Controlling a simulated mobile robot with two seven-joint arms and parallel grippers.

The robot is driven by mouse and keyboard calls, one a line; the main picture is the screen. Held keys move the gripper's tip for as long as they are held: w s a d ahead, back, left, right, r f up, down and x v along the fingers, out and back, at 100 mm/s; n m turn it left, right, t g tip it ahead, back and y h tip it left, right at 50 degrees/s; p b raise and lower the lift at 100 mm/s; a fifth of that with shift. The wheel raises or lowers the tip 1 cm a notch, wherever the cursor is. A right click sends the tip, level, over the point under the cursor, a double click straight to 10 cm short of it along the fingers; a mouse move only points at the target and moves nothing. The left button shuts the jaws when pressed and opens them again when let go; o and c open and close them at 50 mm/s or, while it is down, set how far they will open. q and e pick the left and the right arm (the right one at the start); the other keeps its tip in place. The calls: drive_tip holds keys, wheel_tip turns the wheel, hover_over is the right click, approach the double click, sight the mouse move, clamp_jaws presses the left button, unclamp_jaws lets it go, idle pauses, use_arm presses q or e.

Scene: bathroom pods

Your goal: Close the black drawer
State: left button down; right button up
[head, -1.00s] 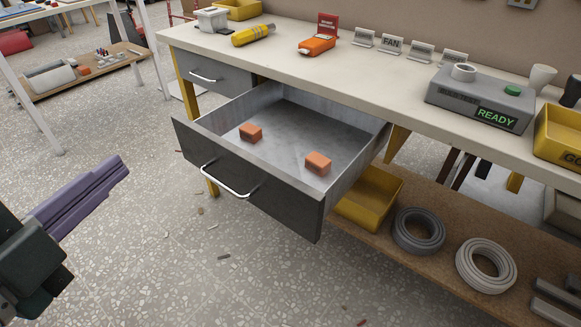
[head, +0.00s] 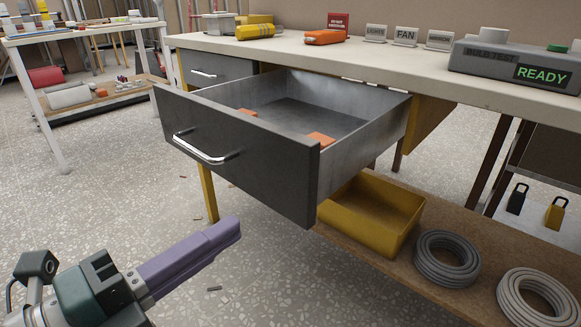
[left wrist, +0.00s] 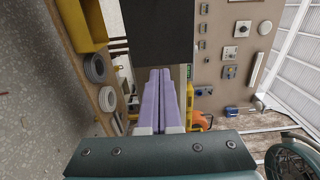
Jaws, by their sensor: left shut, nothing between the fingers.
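The black drawer (head: 235,143) is pulled out of the workbench, and its dark front with a silver bar handle (head: 203,151) faces me. Two orange blocks (head: 321,139) show partly inside it, the rest hidden by the drawer front. My left gripper (head: 236,226), with purple fingers, is shut and empty, below and in front of the drawer, apart from it in the head view. In the left wrist view the closed fingers (left wrist: 160,75) point at a dark panel (left wrist: 158,32), which looks like the drawer front. My right gripper is not in view.
The workbench top (head: 400,63) carries a grey READY box (head: 520,68) and small signs. A second, shut drawer (head: 212,71) is at the left. A yellow bin (head: 372,218) and coiled hoses (head: 446,258) lie on the low shelf. The speckled floor in front is mostly clear.

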sight(293, 188)
use_arm(q)
drive_tip(key=b+x, duration=0.1)
drive_tip(key=x, duration=0.7)
drive_tip(key=shift+w+d, duration=0.1)
drive_tip(key=shift+d, duration=0.05)
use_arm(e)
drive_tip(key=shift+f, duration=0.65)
